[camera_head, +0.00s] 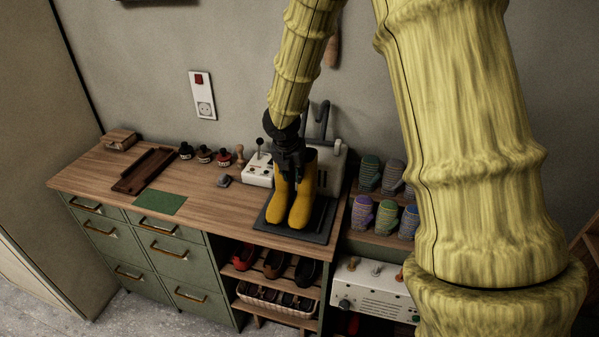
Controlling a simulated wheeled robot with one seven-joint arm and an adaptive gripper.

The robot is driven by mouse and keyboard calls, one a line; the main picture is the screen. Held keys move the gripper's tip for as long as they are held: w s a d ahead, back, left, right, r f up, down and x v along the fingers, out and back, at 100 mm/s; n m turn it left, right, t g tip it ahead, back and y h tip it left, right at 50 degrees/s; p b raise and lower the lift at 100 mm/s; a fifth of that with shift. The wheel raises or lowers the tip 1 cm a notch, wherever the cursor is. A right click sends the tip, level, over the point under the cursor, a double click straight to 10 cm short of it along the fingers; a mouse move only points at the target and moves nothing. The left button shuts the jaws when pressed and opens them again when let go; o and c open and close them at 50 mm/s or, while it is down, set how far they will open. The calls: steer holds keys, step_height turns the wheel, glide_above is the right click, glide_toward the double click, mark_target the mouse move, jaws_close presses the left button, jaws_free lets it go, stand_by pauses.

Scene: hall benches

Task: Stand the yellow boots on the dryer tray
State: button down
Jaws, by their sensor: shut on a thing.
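The yellow boots (302,204) are upright side by side on the dark dryer tray (317,230) at the right end of the wooden bench top. Their toes point toward the front edge. My gripper (290,165) is at the boot tops and shut on the yellow boots, at the upper part of the left one. I cannot tell whether the soles press fully on the tray. My gripper hides part of the boot tops.
A white box with a lever (257,171) stands just left of the boots, and a pale dryer unit (329,164) behind them. Ink bottles (204,154), a green mat (160,204) and a wooden tray (146,170) lie further left. Mittens (363,212) hang at right. The bench's front middle is clear.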

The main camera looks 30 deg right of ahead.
steer(key=shift+w+d+f+p, duration=0.35)
steer(key=shift+d+f, duration=0.35)
steer(key=shift+f, duration=0.25)
steer(key=shift+w+d+f+p, duration=0.25)
steer(key=shift+w+d+f, duration=0.1)
steer(key=shift+d+f, duration=0.5)
steer(key=shift+a+f, duration=0.1)
steer(key=shift+f, duration=0.15)
steer(key=c, duration=1.2)
jaws_free()
